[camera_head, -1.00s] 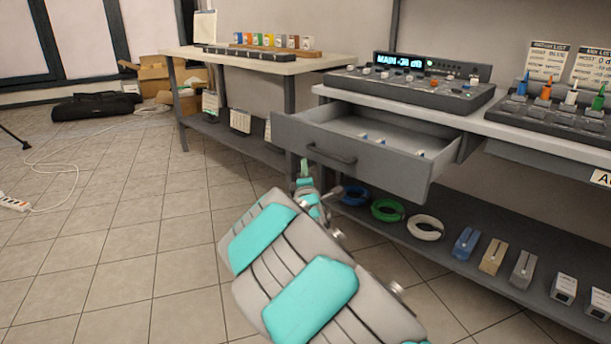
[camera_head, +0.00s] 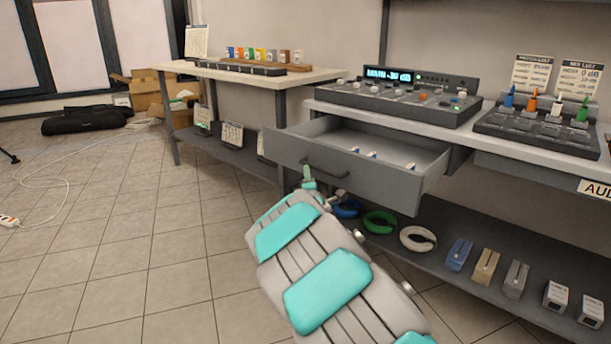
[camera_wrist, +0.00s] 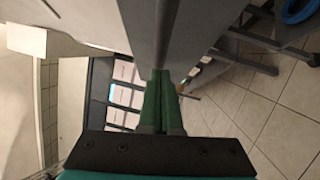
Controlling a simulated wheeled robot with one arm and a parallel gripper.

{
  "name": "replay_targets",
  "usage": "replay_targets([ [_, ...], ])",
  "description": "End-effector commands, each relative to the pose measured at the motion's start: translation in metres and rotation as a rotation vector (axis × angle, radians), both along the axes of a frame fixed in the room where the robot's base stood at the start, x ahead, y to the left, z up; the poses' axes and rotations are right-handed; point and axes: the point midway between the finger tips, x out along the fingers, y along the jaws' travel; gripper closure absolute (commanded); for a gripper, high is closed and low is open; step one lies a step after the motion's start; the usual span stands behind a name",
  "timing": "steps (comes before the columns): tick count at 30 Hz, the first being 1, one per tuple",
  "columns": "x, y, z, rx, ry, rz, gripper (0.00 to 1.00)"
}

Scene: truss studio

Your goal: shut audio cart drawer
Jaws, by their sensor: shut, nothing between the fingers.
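The audio cart (camera_head: 400,112) has its grey drawer (camera_head: 395,185) pulled well out. The drawer has a dark bar handle (camera_head: 324,170) on its front and a few small blue-and-white items inside. My gripper (camera_head: 308,172) is shut and empty. In the head view it appears close to the drawer front, by the left end of the handle; contact cannot be told. In the wrist view the green fingers (camera_wrist: 158,98) are together, and a grey panel, seemingly the drawer front (camera_wrist: 160,30), lies right beyond their tips.
A mixer (camera_head: 405,100) and a switch panel (camera_head: 535,125) stand on the cart top. Coiled cables (camera_head: 418,239) and small boxes lie on its lower shelf (camera_head: 465,285). A second table (camera_head: 330,74) stands behind at left. The tiled floor at left is mostly clear.

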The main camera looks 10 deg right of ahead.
Motion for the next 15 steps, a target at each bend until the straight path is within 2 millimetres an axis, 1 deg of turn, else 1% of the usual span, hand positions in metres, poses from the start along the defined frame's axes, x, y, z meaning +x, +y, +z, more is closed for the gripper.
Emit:
replay_targets([
  [5,0.015,-0.023,0.0,0.002,-0.003,-0.003,1.0],
  [8,0.027,-0.043,-0.001,0.003,-0.002,-0.006,1.0],
  [15,0.065,-0.094,-0.002,0.003,-0.003,-0.006,1.0],
])
